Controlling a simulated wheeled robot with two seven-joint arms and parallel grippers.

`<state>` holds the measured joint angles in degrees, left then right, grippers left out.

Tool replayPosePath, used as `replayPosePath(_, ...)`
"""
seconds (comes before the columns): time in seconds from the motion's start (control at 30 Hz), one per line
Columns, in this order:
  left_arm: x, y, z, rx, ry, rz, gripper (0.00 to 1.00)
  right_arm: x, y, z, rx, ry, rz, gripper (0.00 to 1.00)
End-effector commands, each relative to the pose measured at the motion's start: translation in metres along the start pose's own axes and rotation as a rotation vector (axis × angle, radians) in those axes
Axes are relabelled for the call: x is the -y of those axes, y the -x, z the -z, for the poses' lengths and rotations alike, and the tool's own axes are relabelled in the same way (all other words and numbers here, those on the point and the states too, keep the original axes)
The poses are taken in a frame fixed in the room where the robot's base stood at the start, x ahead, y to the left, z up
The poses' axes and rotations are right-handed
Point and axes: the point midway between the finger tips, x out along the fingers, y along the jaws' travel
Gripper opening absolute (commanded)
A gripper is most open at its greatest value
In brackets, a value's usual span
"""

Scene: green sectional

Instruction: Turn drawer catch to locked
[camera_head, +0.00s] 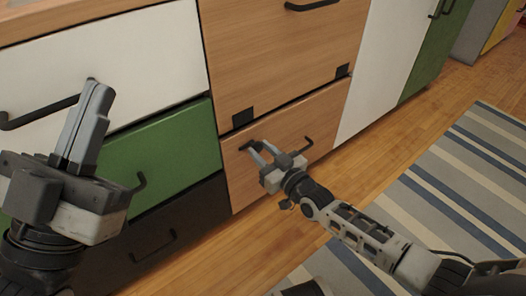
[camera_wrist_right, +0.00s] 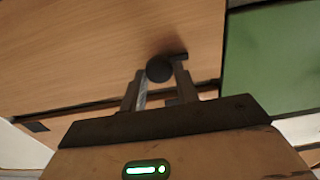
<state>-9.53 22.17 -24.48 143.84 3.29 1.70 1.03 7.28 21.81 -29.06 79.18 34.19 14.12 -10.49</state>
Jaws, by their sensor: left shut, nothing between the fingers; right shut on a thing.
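The drawer catch (camera_wrist_right: 159,70) is a dark round knob with a short dark bar on the lower wooden drawer front (camera_head: 286,125). In the right wrist view it sits between the fingers of my right gripper (camera_wrist_right: 160,92). My right gripper is shut on the catch. My left gripper (camera_head: 87,110) is shut and empty, raised in front of the white and green drawers at the left. I cannot read the catch's lock marking.
A dark handle end (camera_head: 308,146) stands out just right of my right gripper. Black squares (camera_head: 243,117) sit along the upper wooden drawer's lower edge. A green drawer (camera_head: 175,150) and a dark drawer (camera_head: 185,228) are at the left. Wooden floor and striped rug (camera_head: 440,190) lie right.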

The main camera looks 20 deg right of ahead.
Motion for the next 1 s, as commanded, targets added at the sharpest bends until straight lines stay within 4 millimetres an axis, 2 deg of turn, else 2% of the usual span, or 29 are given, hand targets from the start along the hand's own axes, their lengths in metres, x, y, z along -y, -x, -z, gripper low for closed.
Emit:
replayPosePath(0.37,0.0004,-0.0002,-0.0014,0.015,0.015,0.002,0.00,-0.0002,0.0002,0.0004,-0.001,-0.130,0.001,0.08)
replayPosePath(1.0,0.0015,0.0035,-0.0080,0.043,0.037,0.021,0.00,-0.0020,0.0004,-0.0019,0.001,-0.716,0.001,0.08)
